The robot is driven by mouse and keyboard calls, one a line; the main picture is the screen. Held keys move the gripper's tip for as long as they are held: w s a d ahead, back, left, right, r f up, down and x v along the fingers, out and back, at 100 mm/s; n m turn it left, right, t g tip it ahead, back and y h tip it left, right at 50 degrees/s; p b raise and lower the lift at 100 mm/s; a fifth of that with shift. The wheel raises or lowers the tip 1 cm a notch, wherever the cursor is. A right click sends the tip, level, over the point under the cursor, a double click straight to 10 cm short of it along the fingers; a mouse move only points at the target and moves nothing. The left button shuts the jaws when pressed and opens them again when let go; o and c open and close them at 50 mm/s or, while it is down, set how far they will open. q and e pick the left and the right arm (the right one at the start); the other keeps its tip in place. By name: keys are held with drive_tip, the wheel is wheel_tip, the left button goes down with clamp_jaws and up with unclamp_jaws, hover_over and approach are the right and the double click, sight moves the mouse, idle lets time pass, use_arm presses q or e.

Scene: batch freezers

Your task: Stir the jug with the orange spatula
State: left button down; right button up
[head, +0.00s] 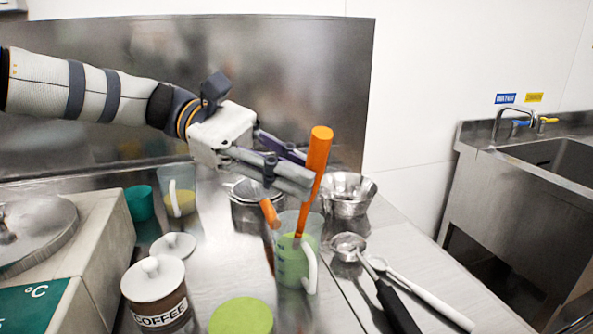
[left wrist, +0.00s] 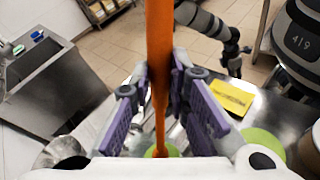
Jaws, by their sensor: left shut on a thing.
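The orange spatula (head: 317,155) is held steeply, leaning slightly right at the top. Its lower end goes into the clear jug (head: 308,222), which holds green liquid and has a white handle on its right. My left gripper (head: 305,170) is above the jug, shut on the spatula's handle. In the left wrist view the orange spatula (left wrist: 160,50) runs between the purple-padded fingers of the gripper (left wrist: 160,90), with green below its end. The spatula's tip is hidden in the jug. My right gripper does not show.
A second orange handle (head: 269,212) shows close to the jug's left side. A coffee jar (head: 157,290), green lid (head: 241,317), metal bowl (head: 348,195) and metal scoop (head: 349,246) stand or lie close around. A jug with yellow liquid (head: 181,202) is behind left.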

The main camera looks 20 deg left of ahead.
use_arm(q)
wheel_tip(320, 180, up, 6)
drive_tip(key=s+d, duration=0.1)
drive_tip(key=s, duration=0.1)
drive_tip(key=shift+s+d+r, duration=0.15)
drive_tip(key=shift+d+r, duration=0.05)
drive_tip(key=shift+d, duration=0.05)
drive_tip(key=shift+r, duration=0.1)
idle(0.7)
drive_tip(key=shift+r, duration=2.45)
drive_tip(key=shift+f, duration=0.1)
